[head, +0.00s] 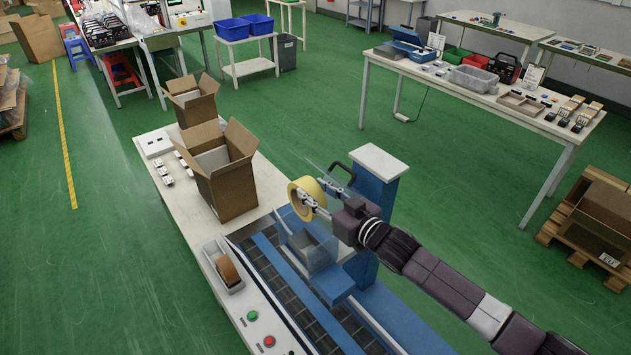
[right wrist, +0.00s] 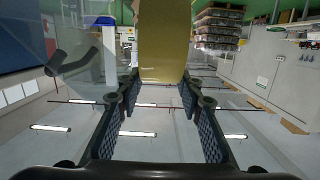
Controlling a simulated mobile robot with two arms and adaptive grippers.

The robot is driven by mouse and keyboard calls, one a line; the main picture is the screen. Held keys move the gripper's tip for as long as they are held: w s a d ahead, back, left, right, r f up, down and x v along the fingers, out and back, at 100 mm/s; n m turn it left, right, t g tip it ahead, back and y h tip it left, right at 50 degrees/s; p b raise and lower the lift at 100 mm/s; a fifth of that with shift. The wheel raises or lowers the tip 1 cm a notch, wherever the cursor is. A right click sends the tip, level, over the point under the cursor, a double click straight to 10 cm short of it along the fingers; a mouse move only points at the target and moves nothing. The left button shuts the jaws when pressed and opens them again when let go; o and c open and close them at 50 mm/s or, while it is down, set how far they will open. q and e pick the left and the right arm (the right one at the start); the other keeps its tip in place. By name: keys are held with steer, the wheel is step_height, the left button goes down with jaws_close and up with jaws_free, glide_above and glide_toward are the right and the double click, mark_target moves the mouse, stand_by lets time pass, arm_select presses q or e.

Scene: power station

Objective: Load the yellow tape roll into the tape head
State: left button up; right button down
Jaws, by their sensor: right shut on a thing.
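My right gripper (head: 324,204) is shut on the yellow tape roll (head: 303,205) and holds it in the air above the blue carton-sealing machine. In the right wrist view the roll (right wrist: 163,45) sits between the two fingers (right wrist: 158,92), its wide yellow face towards the camera. The tape head seems to be the blue unit with clear panels (head: 311,247) over the conveyor, below and apart from the roll. My forearm hides part of the machine. My left gripper is not in view.
Open cartons (head: 228,180) stand at the bench's back. Green and red buttons (head: 260,328) are at the front. Green floor is clear behind the machine.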

steer(key=shift+s+f+b, duration=0.3)
steer(key=shift+b, duration=0.15)
step_height(320, 180, down, 16)
steer(key=b, duration=1.3)
steer(key=shift+r, duration=0.25)
steer(key=shift+f, duration=0.25)
steer(key=c, duration=1.3)
jaws_free()
steer(key=shift+o, duration=0.2)
step_height(320, 180, up, 15)
steer(key=p, duration=1.2)
steer(key=shift+w+f+p, duration=0.1)
steer(key=shift+f+p, duration=0.1)
steer(key=shift+p, duration=0.2)
steer(key=shift+f, duration=0.15)
